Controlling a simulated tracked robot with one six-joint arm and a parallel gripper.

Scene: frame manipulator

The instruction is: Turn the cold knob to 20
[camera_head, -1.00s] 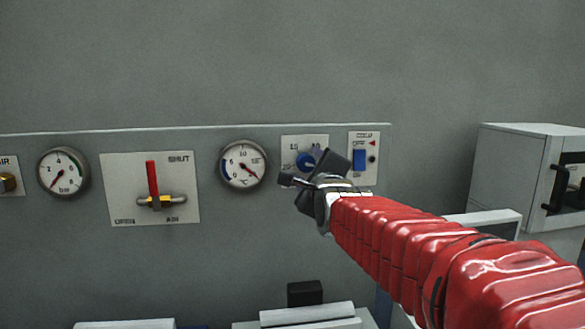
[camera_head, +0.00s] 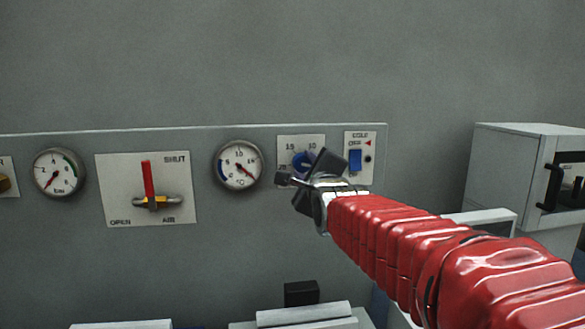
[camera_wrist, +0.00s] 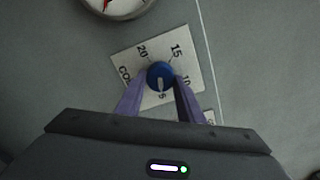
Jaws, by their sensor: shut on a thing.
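The cold knob (camera_wrist: 160,71) is a round blue knob on a white plate marked 5, 10, 15 and 20. In the wrist view its pale pointer mark lies on the side toward the 5. My gripper (camera_wrist: 160,83) is shut on the knob, with one purple finger on each side of it. In the head view the knob (camera_head: 301,160) shows partly behind my gripper (camera_head: 303,172), which hides the lower part of its plate.
A round °C gauge (camera_head: 239,165) is just left of the knob plate, and a blue switch (camera_head: 355,160) is to its right. Further left are a red-handled air valve (camera_head: 149,180) and a bar gauge (camera_head: 58,173). A grey box (camera_head: 508,170) stands at right.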

